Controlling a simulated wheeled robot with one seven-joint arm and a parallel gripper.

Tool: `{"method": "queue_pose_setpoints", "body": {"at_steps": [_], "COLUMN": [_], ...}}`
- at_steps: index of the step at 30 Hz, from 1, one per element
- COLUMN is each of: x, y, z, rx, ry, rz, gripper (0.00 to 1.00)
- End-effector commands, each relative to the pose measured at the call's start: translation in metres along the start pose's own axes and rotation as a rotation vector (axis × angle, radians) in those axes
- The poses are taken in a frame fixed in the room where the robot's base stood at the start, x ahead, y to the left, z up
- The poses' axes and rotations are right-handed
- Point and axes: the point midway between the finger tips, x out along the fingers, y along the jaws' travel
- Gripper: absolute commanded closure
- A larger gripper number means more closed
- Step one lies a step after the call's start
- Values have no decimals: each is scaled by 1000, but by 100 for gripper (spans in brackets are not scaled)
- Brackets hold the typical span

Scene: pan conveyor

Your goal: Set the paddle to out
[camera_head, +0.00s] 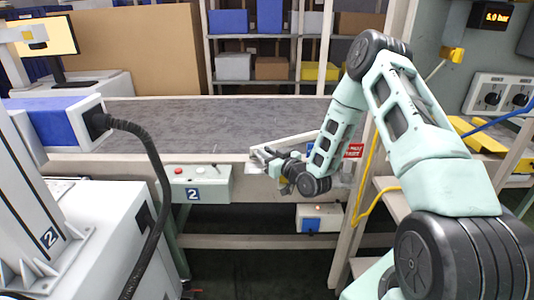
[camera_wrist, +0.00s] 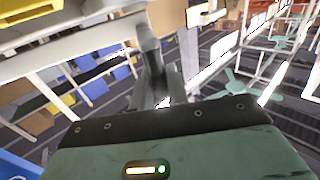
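A pale bar that looks like the paddle (camera_head: 292,141) lies at a slant along the front edge of the conveyor (camera_head: 200,113), right of the picture's middle. My gripper (camera_head: 262,160) is at the front edge of the conveyor, close to the left end of this bar. I cannot tell whether it touches the bar. The fingers are small in the head view, and their opening is not clear. In the wrist view a grey upright part (camera_wrist: 152,70) stands beyond the dark edge of my gripper's housing. I cannot tell whether it is a finger or the paddle.
A control box (camera_head: 195,186) marked 2 hangs on the conveyor's front, left of my gripper. A white and blue box (camera_head: 320,217) sits below. A red label (camera_head: 353,151) is to the right. A yellow cable (camera_head: 371,190) hangs by the right post. A black hose (camera_head: 150,165) arches at left.

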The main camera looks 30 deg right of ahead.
Motion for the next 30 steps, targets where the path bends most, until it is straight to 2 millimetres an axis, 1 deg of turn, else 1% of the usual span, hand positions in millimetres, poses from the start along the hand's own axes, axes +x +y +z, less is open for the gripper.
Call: {"method": "queue_pose_setpoints", "body": {"at_steps": [5, 9, 11, 19, 24, 30], "x": [2, 4, 4, 12, 21, 23], "y": [-4, -14, -15, -38, -50, -53], "z": [1, 1, 0, 3, 1, 0], "rx": [2, 4, 4, 3, 3, 5], "ry": [1, 3, 3, 3, 3, 1], "rz": [23, 87, 105, 233, 234, 235], "gripper": [100, 100, 100, 100, 100, 100]}}
